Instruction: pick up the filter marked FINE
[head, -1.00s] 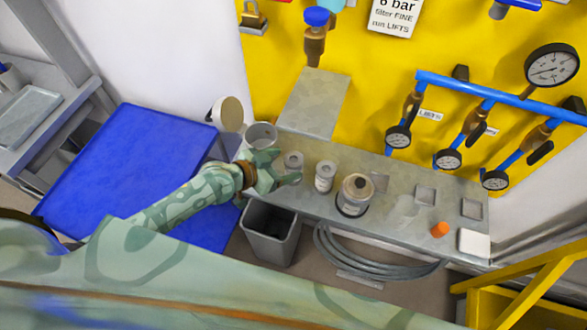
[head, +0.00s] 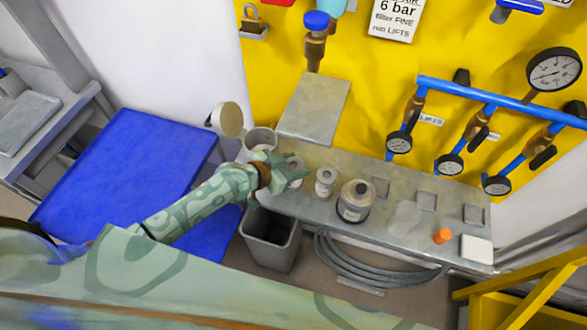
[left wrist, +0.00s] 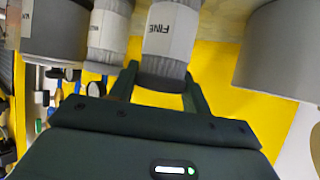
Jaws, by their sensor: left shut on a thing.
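The filter marked FINE (left wrist: 168,38) is a grey cylinder with a white label, seen upside down in the left wrist view. It sits between the two fingers of my left gripper (left wrist: 160,82), which is shut on it. In the head view my left gripper (head: 290,172) is at the left part of the grey shelf, and its fingers hide much of the filter. A second, similar filter (head: 326,182) stands just to the right, and it also shows in the left wrist view (left wrist: 108,30). My right gripper is not in view.
A wider canister (head: 355,202) stands right of the filters on the shelf (head: 385,222). A grey cup (head: 261,140) is just behind my gripper. A bin (head: 270,240) and coiled hose (head: 370,268) are below. An orange cap (head: 441,236) and white block (head: 476,249) lie at right.

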